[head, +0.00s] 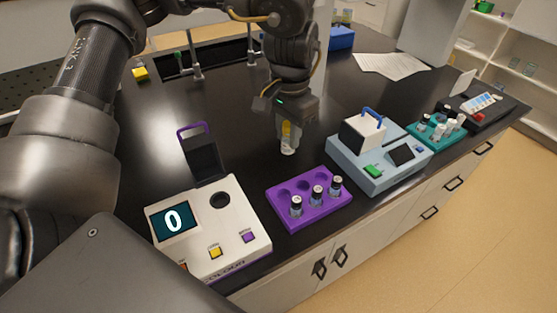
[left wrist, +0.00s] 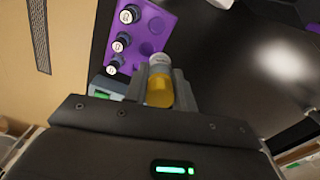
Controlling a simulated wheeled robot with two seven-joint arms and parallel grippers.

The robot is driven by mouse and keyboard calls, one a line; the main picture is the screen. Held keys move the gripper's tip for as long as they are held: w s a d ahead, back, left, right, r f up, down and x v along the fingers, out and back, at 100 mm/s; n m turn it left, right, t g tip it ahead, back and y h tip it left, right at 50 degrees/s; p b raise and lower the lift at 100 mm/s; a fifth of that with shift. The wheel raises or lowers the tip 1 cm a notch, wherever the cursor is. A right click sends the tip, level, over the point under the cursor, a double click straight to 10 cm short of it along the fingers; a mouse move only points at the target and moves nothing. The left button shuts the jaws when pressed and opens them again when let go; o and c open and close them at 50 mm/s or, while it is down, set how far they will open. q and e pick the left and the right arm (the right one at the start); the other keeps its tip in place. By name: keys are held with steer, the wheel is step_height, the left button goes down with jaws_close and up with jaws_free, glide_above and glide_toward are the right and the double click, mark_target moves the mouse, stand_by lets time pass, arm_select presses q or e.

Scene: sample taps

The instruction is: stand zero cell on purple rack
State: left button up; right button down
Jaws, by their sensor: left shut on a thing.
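My left gripper (head: 288,122) is shut on a small cell (head: 288,143) with a yellow body and a pale end, held above the bench behind the purple rack. In the head view its pale end points down. The left wrist view also shows the cell (left wrist: 160,88) between the fingers. The purple rack (head: 312,217) stands on the bench near the front edge. Three dark-topped vials (head: 317,194) stand in its front row; the back-row holes look empty. I cannot read any mark on the held cell. My right gripper is not in view.
A white colorimeter (head: 237,232) showing 0 stands left of the rack, its lid (head: 203,158) raised and its round well (head: 220,200) open. A blue-grey device (head: 377,172) stands to the right. Beyond it are a teal rack (head: 424,129) and a dark tray (head: 510,104). Papers (head: 392,66) lie behind.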

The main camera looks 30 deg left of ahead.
mark_target(286, 150)
arm_select(q)
steer(key=shift+s+d+f+m, duration=0.15)
steer(key=shift+f+m, duration=0.1)
steer(key=shift+m, duration=0.55)
steer(key=m, duration=0.1)
steer(key=f+m, duration=0.1)
steer(key=m, duration=0.1)
steer(key=shift+b, duration=0.35)
steer(key=m, duration=0.2)
steer(key=f+m, duration=0.1)
steer(key=m, duration=0.3)
steer(key=shift+s+f+b, duration=0.25)
steer(key=shift+f+b, duration=0.05)
steer(key=shift+b, duration=0.05)
steer(key=m, duration=0.2)
steer(key=f+m, duration=0.1)
steer(key=shift+s+m, duration=0.15)
steer(key=shift+m, duration=0.25)
steer(key=f+m, duration=0.1)
steer(key=m, duration=0.4)
steer(key=f+m+b, duration=0.1)
steer(key=m, duration=0.4)
steer(key=s+f+m+b, duration=0.1)
steer(key=f+m, duration=0.1)
steer(key=m, duration=0.3)
steer(key=shift+s+d, duration=0.1)
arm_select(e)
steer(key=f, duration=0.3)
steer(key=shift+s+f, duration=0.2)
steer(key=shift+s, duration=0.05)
